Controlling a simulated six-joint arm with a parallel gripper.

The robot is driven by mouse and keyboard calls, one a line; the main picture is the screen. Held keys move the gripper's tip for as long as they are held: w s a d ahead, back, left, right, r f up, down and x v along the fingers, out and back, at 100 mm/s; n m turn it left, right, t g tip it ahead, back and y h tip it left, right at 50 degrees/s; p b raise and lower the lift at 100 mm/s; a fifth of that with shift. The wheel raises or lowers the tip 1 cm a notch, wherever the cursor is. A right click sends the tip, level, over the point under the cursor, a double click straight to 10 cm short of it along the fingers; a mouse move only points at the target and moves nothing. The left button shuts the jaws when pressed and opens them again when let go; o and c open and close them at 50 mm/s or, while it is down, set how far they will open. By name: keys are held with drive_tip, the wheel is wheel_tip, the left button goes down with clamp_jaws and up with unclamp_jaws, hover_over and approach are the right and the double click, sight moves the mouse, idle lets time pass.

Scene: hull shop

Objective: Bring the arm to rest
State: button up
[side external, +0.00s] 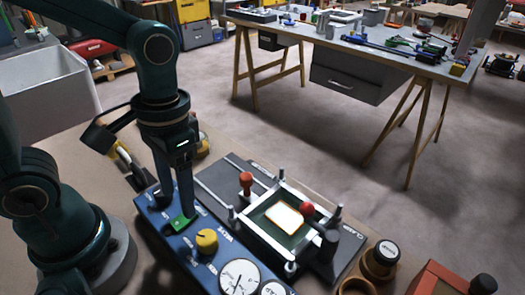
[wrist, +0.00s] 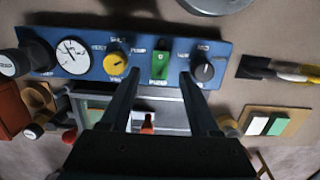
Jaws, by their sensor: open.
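My gripper (side external: 184,208) points down over a blue control panel (side external: 222,262). In the wrist view my gripper (wrist: 160,74) is open, with two dark fingers apart and nothing between them. A green switch (wrist: 160,62) on the blue panel (wrist: 100,40) shows just past and between the fingertips. In the side view the green switch (side external: 181,223) is right by the fingertips; I cannot tell whether they touch it. A yellow knob (side external: 207,240) and a round white gauge (side external: 239,278) sit on the same panel.
Beside the panel stands a metal clamp frame (side external: 262,248) with a bright pale sheet (side external: 284,217) and red-topped handles (side external: 307,209). Dark-topped round pots (side external: 386,253) and an orange box (side external: 440,281) stand at right. Another workbench (side external: 345,42) is across the floor.

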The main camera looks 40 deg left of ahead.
drive_tip(key=shift+r, duration=0.6)
drive_tip(key=shift+w+a+r+t, duration=0.1)
drive_tip(key=shift+w+r+t, duration=0.05)
drive_tip(key=shift+r+t, duration=0.2)
drive_tip(key=a+r+t, duration=0.1)
drive_tip(key=t, duration=0.1)
drive_tip(key=r+t, duration=0.2)
drive_tip(key=a+r+t, duration=0.1)
drive_tip(key=t, duration=0.1)
drive_tip(key=shift+a+r, duration=0.3)
idle(0.3)
